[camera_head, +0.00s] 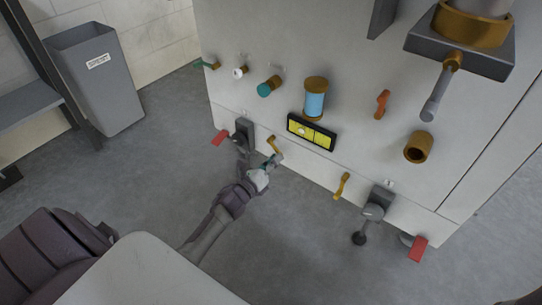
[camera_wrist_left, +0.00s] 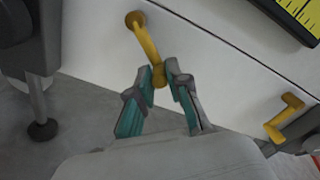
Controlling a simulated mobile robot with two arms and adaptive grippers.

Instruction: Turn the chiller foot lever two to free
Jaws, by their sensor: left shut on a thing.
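A yellow crank-shaped lever (camera_head: 271,144) sticks out of the lower front of the white machine (camera_head: 330,165). It also shows in the left wrist view (camera_wrist_left: 147,42), hanging from its round pivot. My left gripper (camera_head: 267,162) is at the lever's lower end. In the left wrist view its teal-padded fingers (camera_wrist_left: 160,84) are closed on the two sides of that end. A second yellow lever (camera_head: 341,186) stands to the right on the same panel, and it shows at the right of the left wrist view (camera_wrist_left: 284,120). My right gripper is not in view.
Red tabs (camera_head: 220,138) and (camera_head: 417,248) sit low at the machine's feet. A grey bracket with a foot (camera_head: 372,211) stands right of the second lever. A black-yellow panel (camera_head: 311,132) is above. Grey floor left of the machine is clear; a grey bin (camera_head: 98,85) stands beyond.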

